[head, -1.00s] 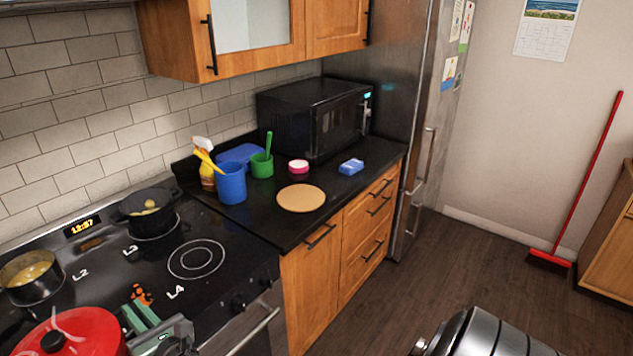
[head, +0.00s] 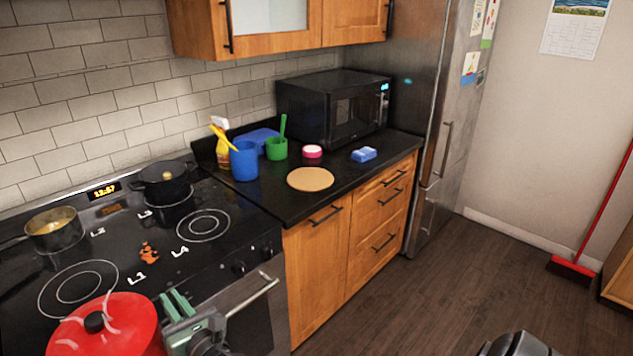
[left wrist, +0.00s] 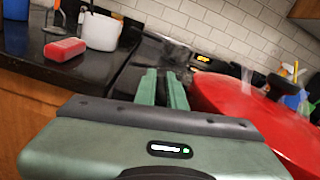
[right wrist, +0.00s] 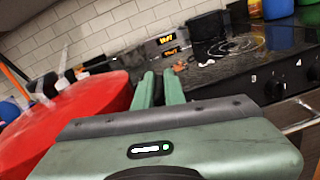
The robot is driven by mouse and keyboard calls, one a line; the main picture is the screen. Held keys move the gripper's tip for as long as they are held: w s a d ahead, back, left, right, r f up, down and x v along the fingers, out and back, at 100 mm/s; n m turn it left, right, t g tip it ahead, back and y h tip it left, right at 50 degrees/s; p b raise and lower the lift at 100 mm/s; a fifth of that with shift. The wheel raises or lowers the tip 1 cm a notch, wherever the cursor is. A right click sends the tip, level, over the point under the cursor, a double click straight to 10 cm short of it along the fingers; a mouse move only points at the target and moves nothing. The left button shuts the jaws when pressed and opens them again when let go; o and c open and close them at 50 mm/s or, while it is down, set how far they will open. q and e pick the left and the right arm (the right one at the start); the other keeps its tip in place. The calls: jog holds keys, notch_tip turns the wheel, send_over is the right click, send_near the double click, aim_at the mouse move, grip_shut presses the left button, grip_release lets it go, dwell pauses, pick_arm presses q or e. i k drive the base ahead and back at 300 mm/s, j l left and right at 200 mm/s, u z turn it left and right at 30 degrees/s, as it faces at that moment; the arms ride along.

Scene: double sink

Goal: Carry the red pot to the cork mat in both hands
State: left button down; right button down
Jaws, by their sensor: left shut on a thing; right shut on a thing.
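The red pot (head: 125,325), lidded with a black knob and trailing pale steam, is at the bottom left of the head view, by the cooktop's front edge. My right gripper (head: 176,303) is shut at its right side; the handle itself is hidden. In the right wrist view the pot (right wrist: 85,112) is left of the fingers (right wrist: 160,90). My left gripper (left wrist: 164,90) shows only in the left wrist view, shut at the pot's (left wrist: 235,100) other side. The round cork mat (head: 310,180) lies bare on the black counter right of the stove.
Two pots, one dark (head: 165,185) and one with yellow contents (head: 54,232), stand on the rear burners. A blue canister (head: 244,162), green cup (head: 276,149), pink-white tub (head: 312,151) and blue sponge (head: 364,154) stand around the mat's back and sides.

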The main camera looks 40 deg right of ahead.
aim_at(310, 177)
jog(key=z, duration=0.85)
jog(key=i+l+z, duration=0.3)
jog(key=i+z, duration=0.2)
jog(key=i+l, duration=0.15)
jog(key=i, duration=0.4)
jog(key=i+j, duration=0.15)
jog(key=i, duration=0.3)
jog(key=i+j, duration=0.15)
jog(key=i, duration=0.3)
